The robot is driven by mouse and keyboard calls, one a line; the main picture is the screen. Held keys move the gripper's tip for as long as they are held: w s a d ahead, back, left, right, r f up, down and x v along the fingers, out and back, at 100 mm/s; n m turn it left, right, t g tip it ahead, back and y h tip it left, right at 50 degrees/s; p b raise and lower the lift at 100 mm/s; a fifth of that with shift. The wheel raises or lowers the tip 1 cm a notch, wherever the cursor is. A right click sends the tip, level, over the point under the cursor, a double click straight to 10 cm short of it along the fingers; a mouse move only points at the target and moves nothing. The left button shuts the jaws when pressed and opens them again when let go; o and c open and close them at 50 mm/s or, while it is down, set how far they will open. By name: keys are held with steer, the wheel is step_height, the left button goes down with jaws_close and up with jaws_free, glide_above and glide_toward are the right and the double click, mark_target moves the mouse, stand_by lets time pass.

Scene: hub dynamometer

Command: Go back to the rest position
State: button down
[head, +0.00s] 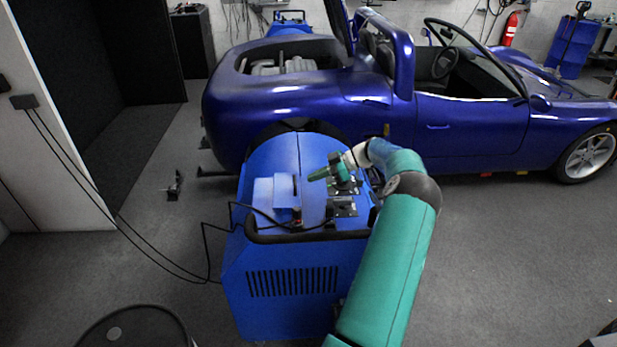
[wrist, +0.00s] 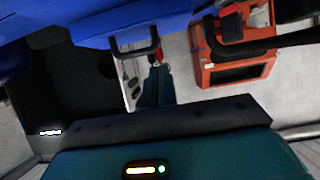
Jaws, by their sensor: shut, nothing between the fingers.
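My arm reaches up from the bottom of the head view and bends left over the blue dynamometer unit (head: 290,285).
The dark blue open car (head: 470,125) stands right behind the unit. Black cables (head: 150,248) run from the left wall panel to the unit. A dark round object (head: 135,328) is at the bottom left. An orange-red frame (wrist: 235,72) shows in the wrist view.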

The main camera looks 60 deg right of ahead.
steer(key=s+d, duration=0.1)
steer(key=s+d+f, duration=0.2)
steer(key=s, duration=0.1)
steer(key=shift+s+d+f, duration=0.1)
steer(key=shift+d+f, duration=0.05)
steer(key=shift+d, duration=0.25)
